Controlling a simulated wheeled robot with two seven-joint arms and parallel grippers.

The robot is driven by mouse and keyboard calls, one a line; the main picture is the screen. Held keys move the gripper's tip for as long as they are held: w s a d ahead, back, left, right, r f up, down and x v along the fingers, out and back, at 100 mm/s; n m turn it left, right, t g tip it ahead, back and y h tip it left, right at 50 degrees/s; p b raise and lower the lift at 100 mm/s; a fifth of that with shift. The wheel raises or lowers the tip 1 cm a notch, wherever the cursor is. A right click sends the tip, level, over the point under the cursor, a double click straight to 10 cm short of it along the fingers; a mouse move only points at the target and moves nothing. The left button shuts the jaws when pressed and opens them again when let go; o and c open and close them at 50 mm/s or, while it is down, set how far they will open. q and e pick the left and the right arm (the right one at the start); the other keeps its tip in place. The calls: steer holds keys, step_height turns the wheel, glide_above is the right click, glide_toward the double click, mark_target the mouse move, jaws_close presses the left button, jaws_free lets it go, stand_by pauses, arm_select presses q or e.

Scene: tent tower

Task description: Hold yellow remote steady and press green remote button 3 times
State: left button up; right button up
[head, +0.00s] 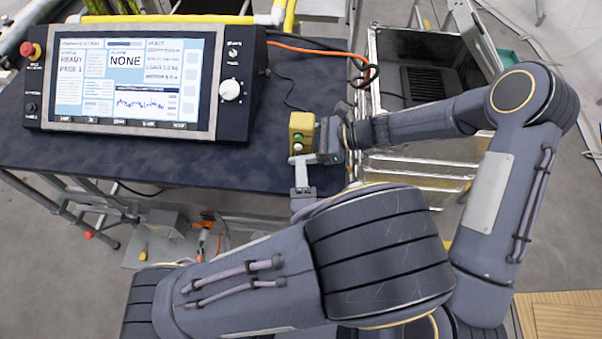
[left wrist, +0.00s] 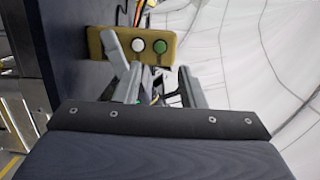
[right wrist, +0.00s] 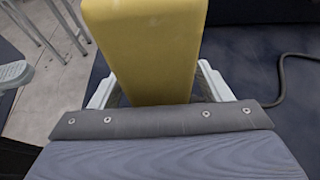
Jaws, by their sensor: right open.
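The yellow remote (head: 301,124) is near the right end of the dark table. Its green button (head: 298,138) and a pale button below it face my left gripper. The left wrist view shows the remote (left wrist: 98,45) with its green button (left wrist: 161,46) beside a white one (left wrist: 138,45). My right gripper (right wrist: 155,88) is open around the remote's yellow body, with a finger on each side; finger contact is unclear. My left gripper (head: 302,163) is just below the remote in the head view. Its fingers are apart in the left wrist view (left wrist: 160,80), with nothing clearly held.
A control panel with a screen (head: 135,82) stands on the table (head: 240,160) to the left. Orange and black cables (head: 310,50) run behind the remote. An open metal case (head: 420,165) lies to the right, beneath my right arm.

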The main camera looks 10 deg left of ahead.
arm_select(q)
steer(key=shift+c, duration=0.5)
arm_select(e)
steer(key=c, duration=1.3)
arm_select(q)
jaws_close()
